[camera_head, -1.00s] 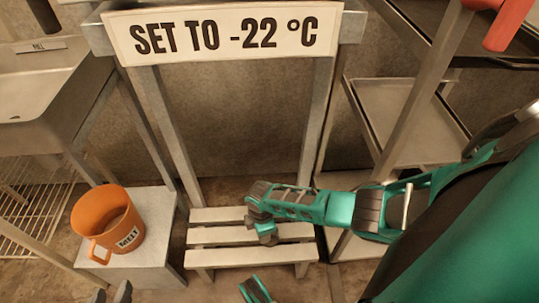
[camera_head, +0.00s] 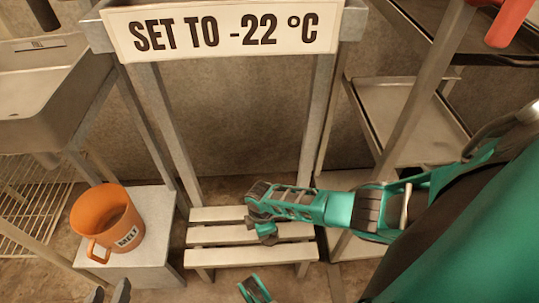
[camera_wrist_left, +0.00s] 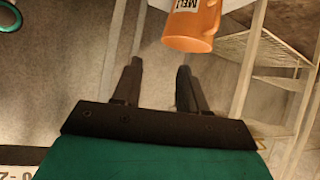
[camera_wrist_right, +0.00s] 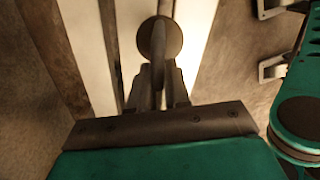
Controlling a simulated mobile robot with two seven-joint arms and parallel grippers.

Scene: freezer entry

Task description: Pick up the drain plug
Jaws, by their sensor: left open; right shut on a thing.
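The drain plug is the dark piece with a round end (camera_wrist_right: 160,38) and a narrow stem in the right wrist view. My right gripper (camera_wrist_right: 158,90) is shut on its stem, with the round end beyond the fingertips. Pale slats show behind it. I cannot make out the plug in the head view, where my right arm reaches over a slatted stand. My left gripper (camera_head: 110,294) shows only its fingertips at the bottom edge of the head view. In the left wrist view it (camera_wrist_left: 158,75) is open and empty, with an orange mug beyond its fingers.
The orange mug (camera_head: 110,215) stands on a grey block (camera_head: 155,255) at the left. The slatted stand (camera_head: 225,233) is at the middle, under a "SET TO -22 °C" sign (camera_head: 225,30). A sink (camera_head: 45,85) is at upper left; shelves with a tray (camera_head: 405,115) are at right.

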